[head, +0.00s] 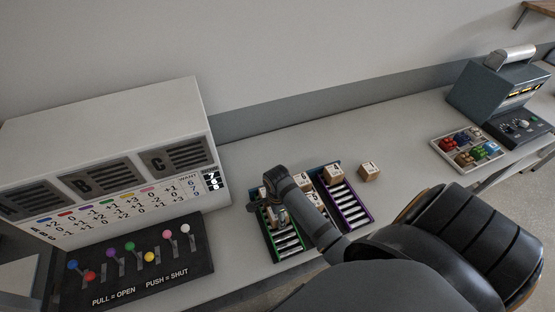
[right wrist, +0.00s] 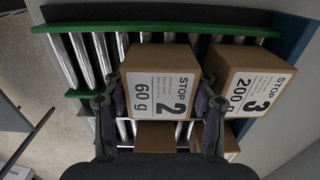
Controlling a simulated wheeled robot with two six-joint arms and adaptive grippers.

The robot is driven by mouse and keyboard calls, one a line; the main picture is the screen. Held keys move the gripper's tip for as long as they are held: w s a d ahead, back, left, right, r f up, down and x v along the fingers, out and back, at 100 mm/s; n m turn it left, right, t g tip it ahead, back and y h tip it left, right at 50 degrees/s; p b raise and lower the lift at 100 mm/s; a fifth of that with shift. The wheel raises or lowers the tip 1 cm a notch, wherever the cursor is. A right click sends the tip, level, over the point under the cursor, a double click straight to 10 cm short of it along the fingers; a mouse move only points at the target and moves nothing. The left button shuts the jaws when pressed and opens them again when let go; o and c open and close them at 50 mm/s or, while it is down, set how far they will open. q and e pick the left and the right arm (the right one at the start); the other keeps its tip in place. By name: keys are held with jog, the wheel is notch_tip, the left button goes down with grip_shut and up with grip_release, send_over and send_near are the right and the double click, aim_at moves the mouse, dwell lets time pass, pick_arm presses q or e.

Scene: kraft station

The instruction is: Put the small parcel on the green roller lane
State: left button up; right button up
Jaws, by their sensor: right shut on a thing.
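My right gripper (head: 270,206) is over the green roller lane (head: 289,243). In the right wrist view its two fingers (right wrist: 161,110) are shut on the sides of a small brown parcel (right wrist: 162,60). The parcel's white label reads STOP 2, 60 g. In that view the parcel shows between the green rails (right wrist: 150,28), over the metal rollers; I cannot tell if it touches them. In the head view the gripper and wrist mostly hide it. My left gripper is not in view.
A larger parcel (right wrist: 250,80) marked STOP 3, 200 g sits close beside the held one. A lever panel (head: 135,270) is at left, a tray (head: 467,148) at right.

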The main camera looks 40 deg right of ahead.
jog(key=shift+f, duration=0.1)
jog(key=o, duration=0.9)
jog(key=shift+c, duration=0.2)
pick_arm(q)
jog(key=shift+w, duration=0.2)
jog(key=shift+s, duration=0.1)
pick_arm(e)
jog(key=shift+r, duration=0.2)
notch_tip(320, 180, up, 9)
jog(key=shift+f+b, duration=0.1)
jog(key=shift+b, duration=1.05)
notch_tip(320, 180, up, 2)
jog(key=shift+r+p, duration=0.1)
jog(key=shift+p, duration=0.5)
jog(key=shift+r+p, duration=0.35)
jog(key=shift+r, duration=0.15)
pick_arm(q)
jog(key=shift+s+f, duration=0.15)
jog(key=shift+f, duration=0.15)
